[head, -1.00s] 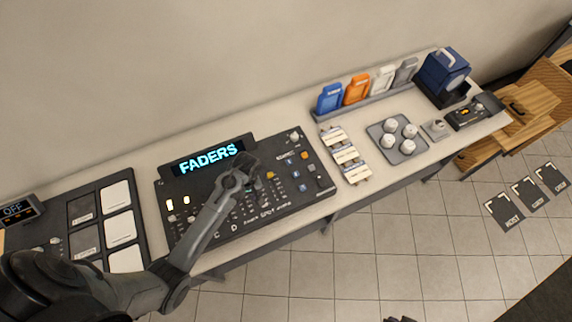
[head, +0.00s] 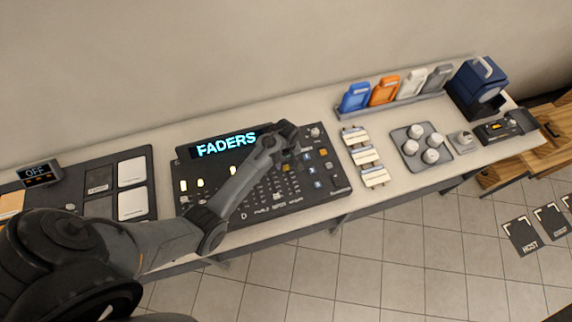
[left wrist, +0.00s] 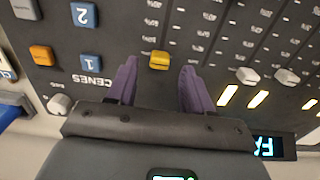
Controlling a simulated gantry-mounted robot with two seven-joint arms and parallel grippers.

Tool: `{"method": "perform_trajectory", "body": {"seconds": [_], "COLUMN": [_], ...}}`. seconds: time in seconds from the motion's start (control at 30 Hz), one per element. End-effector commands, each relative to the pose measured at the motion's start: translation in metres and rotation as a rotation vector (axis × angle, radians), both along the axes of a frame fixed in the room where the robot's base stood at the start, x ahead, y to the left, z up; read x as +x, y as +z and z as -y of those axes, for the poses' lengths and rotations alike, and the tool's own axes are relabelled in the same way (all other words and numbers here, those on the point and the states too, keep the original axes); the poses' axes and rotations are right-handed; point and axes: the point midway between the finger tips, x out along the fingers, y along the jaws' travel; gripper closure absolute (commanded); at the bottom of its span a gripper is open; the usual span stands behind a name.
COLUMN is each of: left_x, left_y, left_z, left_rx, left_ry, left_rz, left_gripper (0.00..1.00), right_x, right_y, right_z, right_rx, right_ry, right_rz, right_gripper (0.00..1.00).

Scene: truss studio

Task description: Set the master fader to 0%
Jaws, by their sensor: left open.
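The dark fader console (head: 268,212) stands on the counter, and its screen (head: 227,145) reads FADERS. In the left wrist view a yellow fader cap (left wrist: 159,60) sits at the screen end of its scale; I take it as the master fader, though no label on it is readable. My left gripper (head: 288,137) is over the right part of the console. In the left wrist view the left gripper (left wrist: 158,72) is open, with one purple finger on each side of the yellow cap; contact cannot be told. My right gripper is out of view.
White fader caps (left wrist: 247,75) stand beside the yellow one, near lit bars (left wrist: 258,98). Blue scene buttons (left wrist: 89,41), an orange button (left wrist: 41,55) and a pale knob (left wrist: 60,104) lie on the other side. Label strips (head: 366,156) and a knob tray (head: 411,160) stand right of the console.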

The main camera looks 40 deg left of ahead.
Motion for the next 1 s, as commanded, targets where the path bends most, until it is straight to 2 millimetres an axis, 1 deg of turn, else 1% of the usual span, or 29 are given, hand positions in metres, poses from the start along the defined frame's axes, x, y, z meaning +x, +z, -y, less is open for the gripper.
{"method": "perform_trajectory", "body": {"seconds": [0.1,0.2,0.4,0.63,0.9,0.97,1.0], "left_x": [0.000,0.000,0.000,0.000,0.000,0.000,0.000], "left_y": [-0.015,-0.023,-0.029,-0.029,-0.029,-0.029,-0.029], "left_z": [0.000,0.000,0.000,0.000,0.000,0.000,0.000], "left_rx": [0.001,0.001,0.001,0.001,0.001,0.001,0.000], "left_ry": [-0.001,-0.001,-0.001,-0.001,-0.001,-0.001,-0.001], "left_rz": [-0.003,-0.001,0.001,0.001,0.001,0.001,0.000], "left_gripper": [0.49,0.49,0.49,0.49,0.90,0.99,1.00], "right_x": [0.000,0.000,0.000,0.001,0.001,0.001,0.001], "right_y": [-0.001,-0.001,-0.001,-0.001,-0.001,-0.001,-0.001], "right_z": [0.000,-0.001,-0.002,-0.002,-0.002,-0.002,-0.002], "right_rx": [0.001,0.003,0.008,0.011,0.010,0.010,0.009], "right_ry": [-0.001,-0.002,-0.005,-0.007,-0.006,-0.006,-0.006], "right_rz": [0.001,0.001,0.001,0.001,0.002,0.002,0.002], "right_gripper": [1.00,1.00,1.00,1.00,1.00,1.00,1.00]}}
